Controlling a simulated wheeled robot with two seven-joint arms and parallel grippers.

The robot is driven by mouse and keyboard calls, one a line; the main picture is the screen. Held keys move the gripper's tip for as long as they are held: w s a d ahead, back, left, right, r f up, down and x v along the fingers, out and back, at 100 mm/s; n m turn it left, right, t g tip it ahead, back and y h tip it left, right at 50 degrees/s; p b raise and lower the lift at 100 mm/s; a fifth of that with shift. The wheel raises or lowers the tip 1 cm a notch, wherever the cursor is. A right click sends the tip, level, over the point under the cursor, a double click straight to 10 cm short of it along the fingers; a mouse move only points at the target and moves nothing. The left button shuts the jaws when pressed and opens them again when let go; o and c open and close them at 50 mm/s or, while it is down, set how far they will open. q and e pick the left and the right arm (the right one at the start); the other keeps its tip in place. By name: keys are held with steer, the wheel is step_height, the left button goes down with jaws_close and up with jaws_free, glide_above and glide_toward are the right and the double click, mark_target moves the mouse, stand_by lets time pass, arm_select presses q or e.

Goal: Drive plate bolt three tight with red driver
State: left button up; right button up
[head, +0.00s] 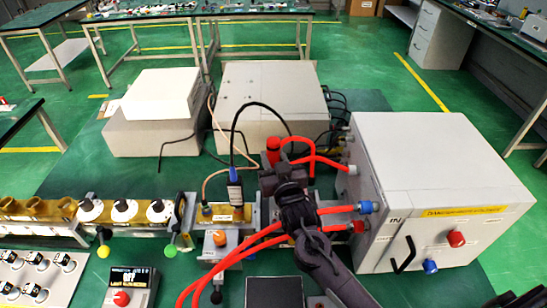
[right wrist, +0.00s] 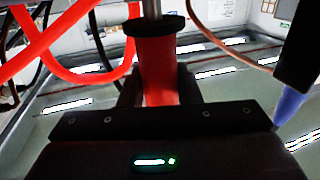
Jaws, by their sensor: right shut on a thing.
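The red driver (head: 273,144) stands about upright, its red handle top showing above my right gripper (head: 278,168) in the head view. The right gripper is shut on this handle; in the right wrist view the red driver (right wrist: 158,72) sits between the fingers, with a black collar and a metal shaft above it in the picture. The gripper is over the right end of the waveguide line, close to the grey generator box. The plate, bolt three and the driver's tip are hidden behind the gripper and arm or too small to tell. My left gripper is not in view.
Red hoses (head: 250,243) loop around my right arm to the grey box (head: 440,190). A blue-tipped probe with a black cable (head: 235,186) stands just left of the gripper. A display box (head: 130,288) stands at front left.

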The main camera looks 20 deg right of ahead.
mark_target(273, 139)
steer(key=shift+f, duration=0.55)
stand_by(1.8)
steer(key=shift+r+p, duration=4)
steer(key=shift+r, duration=0.85)
